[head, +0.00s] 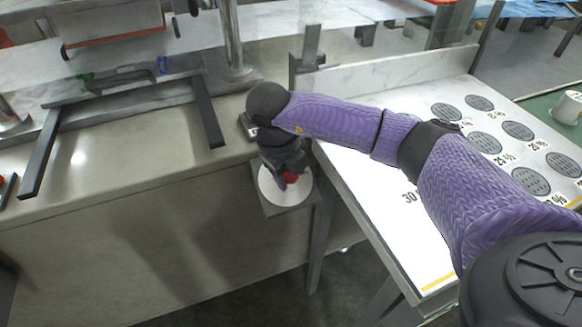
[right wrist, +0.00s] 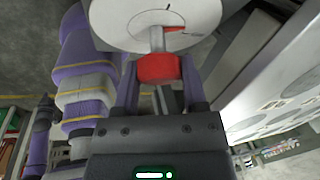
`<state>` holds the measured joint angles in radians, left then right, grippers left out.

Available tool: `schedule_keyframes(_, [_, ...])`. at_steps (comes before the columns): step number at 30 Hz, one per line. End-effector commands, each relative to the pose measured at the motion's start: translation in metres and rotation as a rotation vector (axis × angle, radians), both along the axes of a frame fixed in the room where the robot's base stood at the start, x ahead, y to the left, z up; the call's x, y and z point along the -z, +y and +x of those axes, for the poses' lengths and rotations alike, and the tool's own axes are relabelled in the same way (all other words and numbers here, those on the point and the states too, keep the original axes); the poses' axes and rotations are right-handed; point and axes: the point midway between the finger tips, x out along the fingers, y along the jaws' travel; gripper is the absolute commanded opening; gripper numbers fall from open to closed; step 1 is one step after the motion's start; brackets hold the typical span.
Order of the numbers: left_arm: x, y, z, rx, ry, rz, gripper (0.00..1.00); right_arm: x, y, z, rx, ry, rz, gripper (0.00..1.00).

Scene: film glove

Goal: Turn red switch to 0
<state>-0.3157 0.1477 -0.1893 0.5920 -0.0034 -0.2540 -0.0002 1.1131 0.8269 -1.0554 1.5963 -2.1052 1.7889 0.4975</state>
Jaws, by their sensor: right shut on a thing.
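The red switch (head: 291,178) sits in front of a round white dial plate (head: 300,191) on a grey box at the front edge of the counter. In the right wrist view the red switch (right wrist: 158,69) is between my fingers, with the white dial (right wrist: 125,22) behind it. A red mark shows on the dial; its figures are not readable. My right gripper (head: 284,180) is shut on the red switch, and it also shows in the right wrist view (right wrist: 160,85). My left gripper is not in view.
A white board (head: 365,180) with several grey oval pads and percent labels lies to the right, under my right arm. A dark metal frame (head: 125,95) lies on the counter (head: 120,150) at left. The floor below the dial is open.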

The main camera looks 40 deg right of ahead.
Motion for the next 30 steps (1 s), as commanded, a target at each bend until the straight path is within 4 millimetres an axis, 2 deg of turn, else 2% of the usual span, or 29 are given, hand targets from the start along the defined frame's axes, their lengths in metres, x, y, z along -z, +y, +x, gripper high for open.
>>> schedule_keyframes(12, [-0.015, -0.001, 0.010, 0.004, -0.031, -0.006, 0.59, -0.003, 0.000, 0.000, -0.343, 0.043, -0.193, 0.00])
schedule_keyframes(30, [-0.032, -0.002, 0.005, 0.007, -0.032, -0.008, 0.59, -0.002, 0.001, 0.000, -0.804, 0.104, -0.452, 0.00])
